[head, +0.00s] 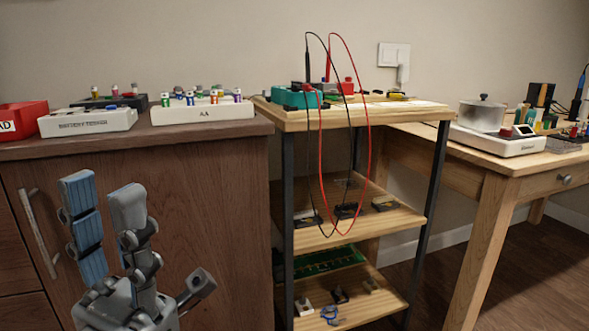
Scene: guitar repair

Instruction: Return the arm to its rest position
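My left gripper (128,240) is in the lower left of the head view, in front of the dark wooden cabinet (190,170). Its grey fingers with blue pads point up and stand spread, with nothing between them. It is below the cabinet top and apart from the objects there. My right gripper is not in view.
The cabinet top holds a battery tester box (88,121), an AA tray (202,109) and a red bin (22,120). A wooden shelf rack (405,113) carries a teal meter with hanging leads (370,130).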

